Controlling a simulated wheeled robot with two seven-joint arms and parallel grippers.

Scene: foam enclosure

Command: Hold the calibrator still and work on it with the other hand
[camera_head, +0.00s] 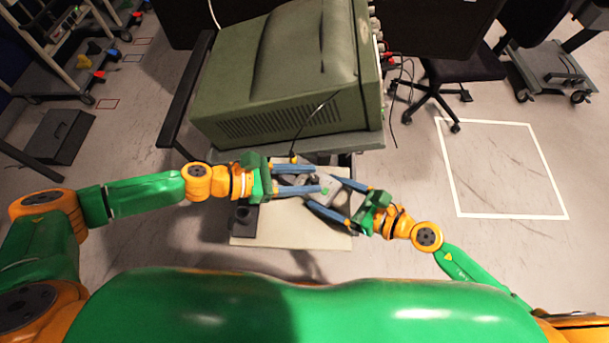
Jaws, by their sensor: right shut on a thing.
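A small grey device, which I take to be the calibrator (338,197), sits over the pale bench top at the centre, with a green spot near its left end. My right gripper (322,190) comes from the right and is shut on it, one finger along each side. My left gripper (318,178) comes from the left with its two blue fingers apart. Its lower fingertip overlaps the device's left end in the picture; I cannot tell whether it touches. The fingers hide part of the device.
A large green instrument case (280,75) stands on a grey shelf just behind the grippers, with a thin dark rod in front. A small black object (243,218) is at the left of the pale bench top (290,232). An office chair (455,75) stands back right.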

